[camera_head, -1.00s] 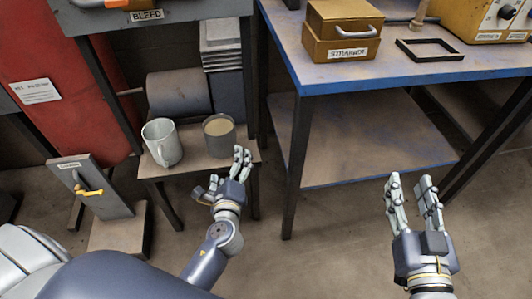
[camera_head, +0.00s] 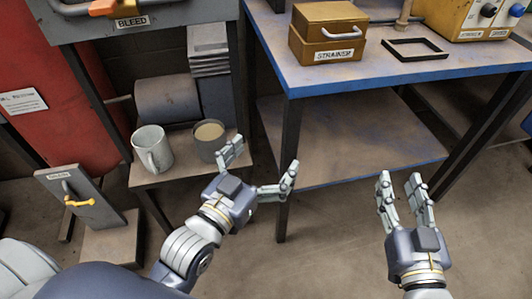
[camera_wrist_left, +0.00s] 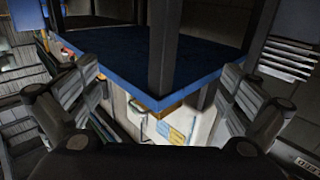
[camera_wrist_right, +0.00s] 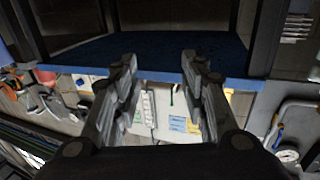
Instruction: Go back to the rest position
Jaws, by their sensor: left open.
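My left gripper (camera_head: 262,168) is in the lower middle of the head view, its two fingers spread wide with nothing between them. It is in front of the low stand and to the right of the mugs. The left wrist view shows its fingers (camera_wrist_left: 155,95) far apart and empty. My right gripper (camera_head: 400,184) is at the lower right, fingers pointing away from me, in front of the blue-edged table. Its fingers are apart by a smaller gap and empty; the right wrist view also shows the empty gap (camera_wrist_right: 160,75).
The blue-edged table (camera_head: 385,73) carries a strainer box (camera_head: 328,42) and a black frame (camera_head: 415,49). A panel with a yellow handle (camera_head: 80,202) stands at the left.

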